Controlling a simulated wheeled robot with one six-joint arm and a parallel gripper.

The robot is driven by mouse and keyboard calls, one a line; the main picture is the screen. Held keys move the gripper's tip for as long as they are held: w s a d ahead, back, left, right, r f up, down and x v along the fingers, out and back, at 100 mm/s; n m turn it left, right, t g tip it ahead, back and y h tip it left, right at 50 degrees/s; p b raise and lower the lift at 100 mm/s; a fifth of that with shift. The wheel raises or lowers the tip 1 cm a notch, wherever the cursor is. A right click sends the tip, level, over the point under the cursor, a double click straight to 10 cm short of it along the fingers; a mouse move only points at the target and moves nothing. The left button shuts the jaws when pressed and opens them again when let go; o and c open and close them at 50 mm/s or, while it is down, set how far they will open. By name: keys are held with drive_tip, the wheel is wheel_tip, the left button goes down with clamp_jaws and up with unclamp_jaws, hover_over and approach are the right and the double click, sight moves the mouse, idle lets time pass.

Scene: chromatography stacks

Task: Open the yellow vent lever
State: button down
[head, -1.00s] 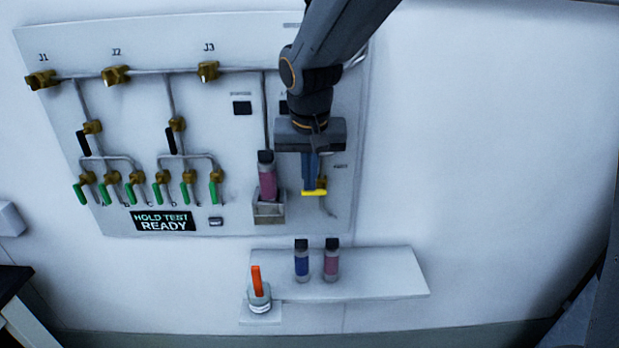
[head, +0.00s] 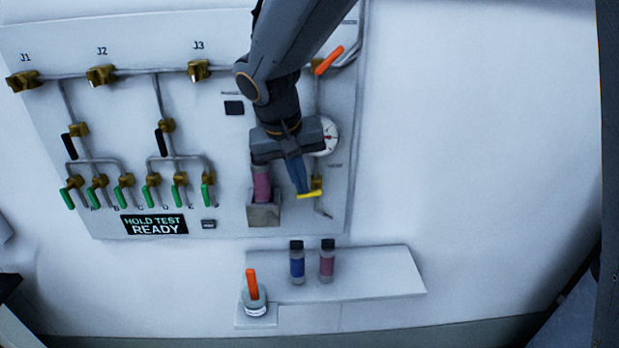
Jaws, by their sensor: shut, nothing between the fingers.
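The yellow vent lever (head: 310,195) is on the lower right of the wall panel, below a brass valve body. It lies close to horizontal, its right end tilted slightly up. My gripper (head: 303,190) is shut and empty, its blue-grey fingers pointing down with the tips at the left end of the lever. I cannot tell whether they touch it. My gripper's body covers part of the pipe and the round gauge (head: 330,136) above the lever.
A pink column (head: 262,184) stands in a grey holder (head: 263,213) just left of my gripper. An orange lever (head: 328,61) is above. Green levers (head: 151,197) line the left. Below, a shelf (head: 375,272) bears blue (head: 297,264) and pink (head: 327,264) vials. The right wall is clear.

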drive_tip(key=shift+a+f+h+b, duration=0.45)
drive_tip(key=shift+f+h+b, duration=0.2)
drive_tip(key=shift+h, duration=0.55)
drive_tip(key=shift+f, duration=0.1)
drive_tip(key=shift+a, duration=0.1)
drive_tip(key=w+a+v, duration=0.1)
drive_tip(key=v, duration=1.3)
drive_tip(key=shift+d+f, duration=0.1)
drive_tip(key=shift+d, duration=0.1)
